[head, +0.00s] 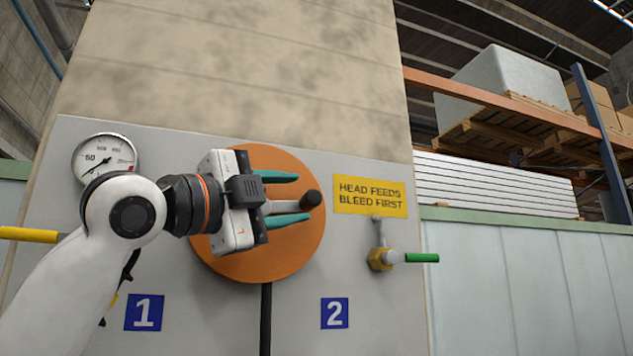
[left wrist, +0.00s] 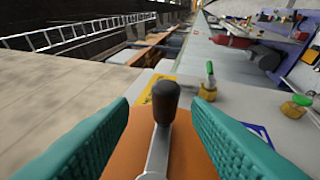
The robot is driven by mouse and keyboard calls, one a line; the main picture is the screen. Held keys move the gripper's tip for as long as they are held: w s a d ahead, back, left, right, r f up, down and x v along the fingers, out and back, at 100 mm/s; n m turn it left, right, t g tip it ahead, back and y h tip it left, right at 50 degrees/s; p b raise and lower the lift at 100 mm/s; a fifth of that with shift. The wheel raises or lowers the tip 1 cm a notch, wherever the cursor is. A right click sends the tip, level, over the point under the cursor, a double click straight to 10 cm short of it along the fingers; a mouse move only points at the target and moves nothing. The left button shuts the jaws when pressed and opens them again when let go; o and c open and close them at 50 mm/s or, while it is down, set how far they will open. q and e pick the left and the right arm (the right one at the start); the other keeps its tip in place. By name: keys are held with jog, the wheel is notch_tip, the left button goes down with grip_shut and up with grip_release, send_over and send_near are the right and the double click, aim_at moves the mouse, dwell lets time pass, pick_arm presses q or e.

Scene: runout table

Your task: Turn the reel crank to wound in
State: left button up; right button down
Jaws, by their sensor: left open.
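The orange round reel (head: 265,257) is mounted on the grey panel in the head view. Its crank is a grey metal arm ending in a dark knob (head: 312,198), at the right side of the reel. My left gripper (head: 287,198) is open in front of the reel, with one teal finger above the crank arm and one below. In the left wrist view the crank arm (left wrist: 157,150) runs between the two fingers, and the black knob (left wrist: 165,100) stands near their tips. A gap shows on both sides of the arm. The reel's middle is hidden behind the gripper. My right gripper is not in view.
A pressure gauge (head: 104,158) is behind my left arm. Right of the reel are a yellow sign (head: 370,196) and a brass valve with a green handle (head: 421,258). A yellow handle (head: 28,234) juts out at the left. A black hose or rod (head: 266,320) hangs below the reel.

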aim_at(321, 200)
pick_arm(q)
jog(key=p+x, duration=0.1)
jog(key=x, duration=0.2)
jog(key=p+x, duration=0.1)
jog(key=x, duration=0.2)
jog(key=shift+w+d+f, duration=0.15)
jog(key=shift+w+d, duration=0.05)
jog(key=shift+d, duration=0.15)
jog(key=shift+a, duration=0.2)
jog(key=shift+d, duration=0.15)
jog(key=shift+c, duration=0.8)
jog(key=c, duration=0.3)
grip_shut()
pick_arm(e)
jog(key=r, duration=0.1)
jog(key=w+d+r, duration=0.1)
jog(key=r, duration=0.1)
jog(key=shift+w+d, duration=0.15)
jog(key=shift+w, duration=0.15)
